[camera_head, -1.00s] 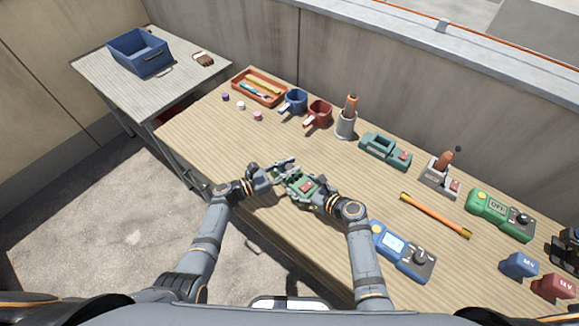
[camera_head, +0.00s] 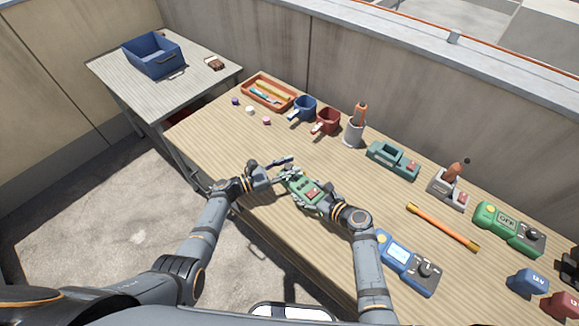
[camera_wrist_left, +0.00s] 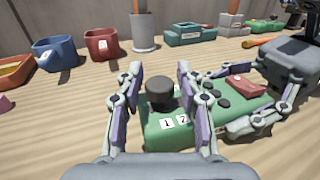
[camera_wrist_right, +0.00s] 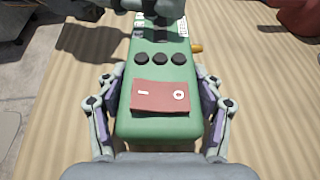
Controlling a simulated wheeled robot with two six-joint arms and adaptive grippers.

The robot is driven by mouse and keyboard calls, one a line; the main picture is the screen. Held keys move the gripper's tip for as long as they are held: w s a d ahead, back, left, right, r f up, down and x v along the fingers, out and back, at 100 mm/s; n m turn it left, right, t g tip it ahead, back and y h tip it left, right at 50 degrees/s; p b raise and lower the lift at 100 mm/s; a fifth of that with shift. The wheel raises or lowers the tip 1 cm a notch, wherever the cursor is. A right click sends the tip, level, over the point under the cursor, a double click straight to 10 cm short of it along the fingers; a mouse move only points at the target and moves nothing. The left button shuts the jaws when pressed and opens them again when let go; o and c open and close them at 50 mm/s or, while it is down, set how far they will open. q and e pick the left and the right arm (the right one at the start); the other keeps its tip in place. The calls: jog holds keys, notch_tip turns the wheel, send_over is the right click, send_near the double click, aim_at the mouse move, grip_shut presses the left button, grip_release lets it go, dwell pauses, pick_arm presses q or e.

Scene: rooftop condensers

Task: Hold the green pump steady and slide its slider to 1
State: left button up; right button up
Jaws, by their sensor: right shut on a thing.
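The green pump (camera_head: 300,186) lies on the wooden bench near its front edge. It has a red panel and black buttons, clearest in the right wrist view (camera_wrist_right: 160,70). My right gripper (camera_head: 316,197) is shut on the pump's sides near the red panel. In the left wrist view, the black slider knob (camera_wrist_left: 160,92) stands up beside the labels 1 and 2; I cannot tell its exact setting. My left gripper (camera_wrist_left: 157,85) is open, its fingers on either side of the knob with gaps. In the head view, my left gripper (camera_head: 285,169) is at the pump's far-left end.
A blue meter (camera_head: 407,262) lies right of my right arm, with an orange rod (camera_head: 442,227) beyond it. A teal device (camera_head: 392,160), a holder cup (camera_head: 353,133), a red mug (camera_head: 325,121) and a blue mug (camera_head: 302,108) stand behind.

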pick_arm(q)
jog(key=shift+o, duration=0.6)
pick_arm(e)
jog(key=shift+s+f, duration=0.15)
jog(key=shift+f, duration=0.05)
pick_arm(q)
jog(key=v, duration=1.2)
pick_arm(e)
jog(key=o, duration=1.5)
pick_arm(q)
jog(key=shift+f, duration=0.1)
pick_arm(e)
jog(key=o, duration=0.3)
jog(key=shift+w, duration=0.2)
jog(key=shift+o, duration=0.6)
jog(key=shift+r, duration=0.15)
